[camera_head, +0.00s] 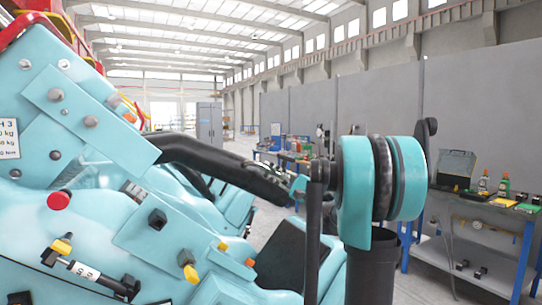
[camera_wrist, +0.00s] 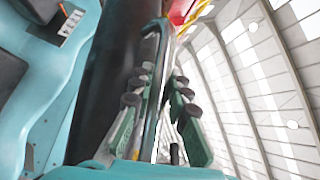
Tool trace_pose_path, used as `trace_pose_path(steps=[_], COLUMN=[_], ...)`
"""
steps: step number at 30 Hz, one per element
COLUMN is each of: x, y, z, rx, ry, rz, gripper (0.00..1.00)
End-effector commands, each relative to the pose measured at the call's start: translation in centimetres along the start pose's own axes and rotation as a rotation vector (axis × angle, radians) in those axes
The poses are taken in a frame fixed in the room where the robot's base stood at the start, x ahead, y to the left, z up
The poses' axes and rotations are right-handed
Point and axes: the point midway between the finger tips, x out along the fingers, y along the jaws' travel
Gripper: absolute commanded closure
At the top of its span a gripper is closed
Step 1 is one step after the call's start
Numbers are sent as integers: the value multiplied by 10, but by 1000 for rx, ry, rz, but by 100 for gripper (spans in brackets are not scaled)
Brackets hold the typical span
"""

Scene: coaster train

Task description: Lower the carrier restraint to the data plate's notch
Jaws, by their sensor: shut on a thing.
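The carrier restraint (camera_head: 215,164) is a thick black padded bar. It reaches out from the teal carrier (camera_head: 140,235) and slopes down to the right. It also shows as a wide dark bar in the wrist view (camera_wrist: 107,75). My gripper (camera_head: 298,186) is at its far right end, partly hidden by my arm. In the wrist view my gripper (camera_wrist: 164,68) has green fingers with dark pads, closed around a thin part of the restraint. A white data plate (camera_head: 8,142) with printed figures is at the left edge, cut off. I cannot make out its notch.
A red button (camera_head: 59,200) and yellow-tipped fittings (camera_head: 187,262) stand out from the carrier's side. A workbench (camera_head: 490,205) with bottles and tools stands at the right by a grey wall (camera_head: 380,95). Open floor shows beyond the carrier.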

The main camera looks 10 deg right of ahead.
Motion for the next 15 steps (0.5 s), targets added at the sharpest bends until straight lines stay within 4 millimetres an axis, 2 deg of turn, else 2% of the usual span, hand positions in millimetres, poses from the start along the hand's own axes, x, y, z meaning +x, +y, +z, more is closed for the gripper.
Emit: trace_pose_path(steps=[1,6,15], x=[-2,-7,-10], y=[8,24,35], z=[-1,-3,-4], rx=[11,42,62], ry=[2,7,10], rz=[-9,-40,-60], gripper=[100,100,100])
